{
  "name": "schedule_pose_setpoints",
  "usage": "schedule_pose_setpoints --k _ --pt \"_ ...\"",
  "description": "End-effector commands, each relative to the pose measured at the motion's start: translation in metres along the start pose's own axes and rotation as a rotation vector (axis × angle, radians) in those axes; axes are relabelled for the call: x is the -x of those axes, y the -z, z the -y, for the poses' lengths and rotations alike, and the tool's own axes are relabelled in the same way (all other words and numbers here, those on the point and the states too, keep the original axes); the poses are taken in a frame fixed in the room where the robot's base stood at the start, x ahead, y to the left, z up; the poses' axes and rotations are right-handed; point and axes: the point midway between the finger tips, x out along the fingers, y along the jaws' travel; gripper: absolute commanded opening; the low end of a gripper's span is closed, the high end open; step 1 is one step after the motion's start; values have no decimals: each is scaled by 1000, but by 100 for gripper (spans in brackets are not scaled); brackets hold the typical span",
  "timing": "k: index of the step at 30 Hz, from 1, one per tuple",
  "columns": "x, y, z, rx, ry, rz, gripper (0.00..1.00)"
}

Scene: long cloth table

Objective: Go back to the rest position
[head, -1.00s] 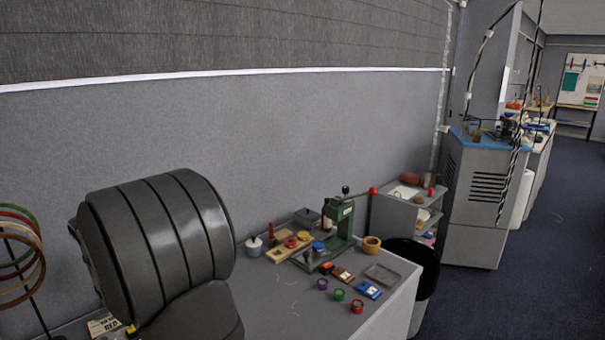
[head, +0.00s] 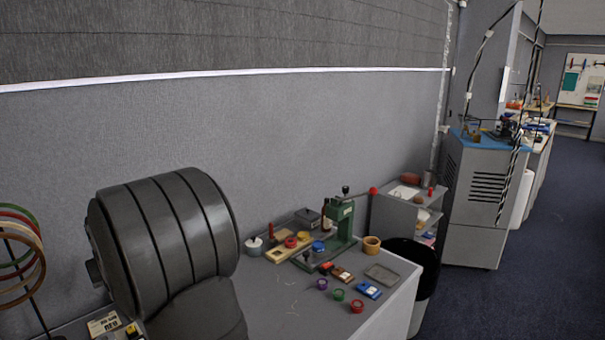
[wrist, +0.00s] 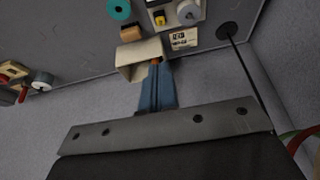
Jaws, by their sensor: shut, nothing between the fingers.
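My gripper (wrist: 155,64) shows in the wrist view, with its blue fingers together and nothing held between them. The fingertips overlap a cream open-ended piece (wrist: 133,62) in the picture; I cannot tell whether they touch it. In the head view a large dark ribbed part of my arm fills the lower left, and the gripper itself is hidden there.
The grey table (head: 262,310) holds a green press (head: 340,220), a wooden ring (head: 371,245), a grey tray (head: 382,274) and small coloured rings. A hoop stand (head: 20,255) is at far left. A black bin (head: 425,262) stands beyond the table's right end.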

Motion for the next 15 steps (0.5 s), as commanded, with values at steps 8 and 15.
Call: schedule_pose_setpoints --k 8,15 --pt "55 1 0 1 0 -4 0" --pt "88 0 0 2 0 -2 0"
